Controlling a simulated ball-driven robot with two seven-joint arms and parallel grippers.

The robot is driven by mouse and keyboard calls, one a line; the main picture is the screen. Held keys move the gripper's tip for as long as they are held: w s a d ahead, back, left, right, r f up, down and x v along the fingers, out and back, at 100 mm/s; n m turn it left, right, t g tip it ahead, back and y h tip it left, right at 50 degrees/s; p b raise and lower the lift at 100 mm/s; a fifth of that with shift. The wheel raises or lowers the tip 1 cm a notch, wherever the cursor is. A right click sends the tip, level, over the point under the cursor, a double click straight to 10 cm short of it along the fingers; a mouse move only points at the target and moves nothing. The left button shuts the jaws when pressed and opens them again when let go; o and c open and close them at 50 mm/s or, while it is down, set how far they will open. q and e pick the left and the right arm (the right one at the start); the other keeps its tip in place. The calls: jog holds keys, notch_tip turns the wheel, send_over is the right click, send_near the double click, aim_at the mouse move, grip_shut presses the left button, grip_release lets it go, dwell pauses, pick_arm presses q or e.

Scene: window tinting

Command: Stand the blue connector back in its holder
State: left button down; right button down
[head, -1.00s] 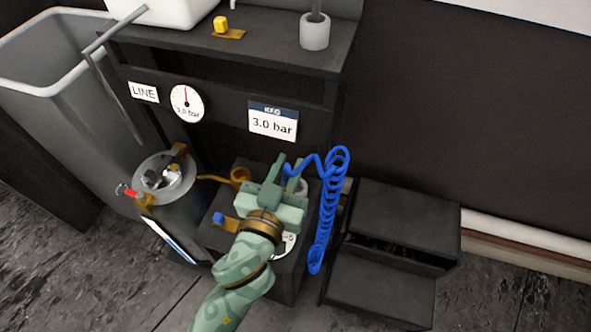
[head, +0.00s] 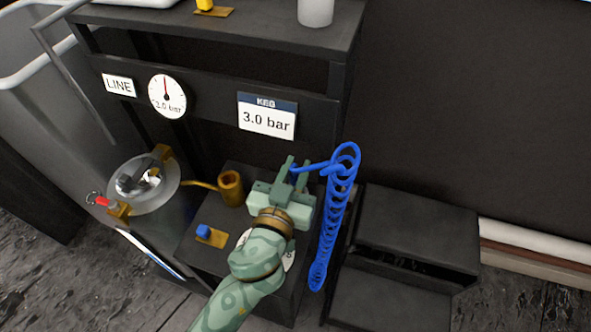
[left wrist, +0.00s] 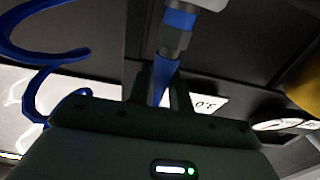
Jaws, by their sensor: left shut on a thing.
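My left gripper (head: 294,172) is over the dark stand, below the KEG gauge panel. In the left wrist view its fingers (left wrist: 160,88) are shut on the blue connector (left wrist: 165,80), which has a dark collar. The connector is largely hidden by the gripper in the head view. A blue coiled hose (head: 335,215) runs from it and hangs to the right. A brass cup (head: 230,188) stands left of the gripper, apart from it. A brass plate with a blue block (head: 204,231) lies in front of the cup. I cannot tell which is the holder. My right gripper is out of view.
A metal keg (head: 142,190) with a red-tagged fitting stands at left. Gauges and the 3.0 bar sign (head: 267,118) are on the panel behind. A dark stepped unit (head: 415,235) is at right. A shelf above holds a pale cup (head: 315,12).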

pick_arm(q)
jog(key=shift+s+r, duration=0.1)
jog(key=c, duration=1.3)
grip_release()
jog(key=shift+s+a, duration=0.1)
jog(key=shift+s, duration=0.2)
jog(key=v, duration=1.1)
jog(key=shift+s, duration=0.15)
jog(key=shift+r, duration=0.1)
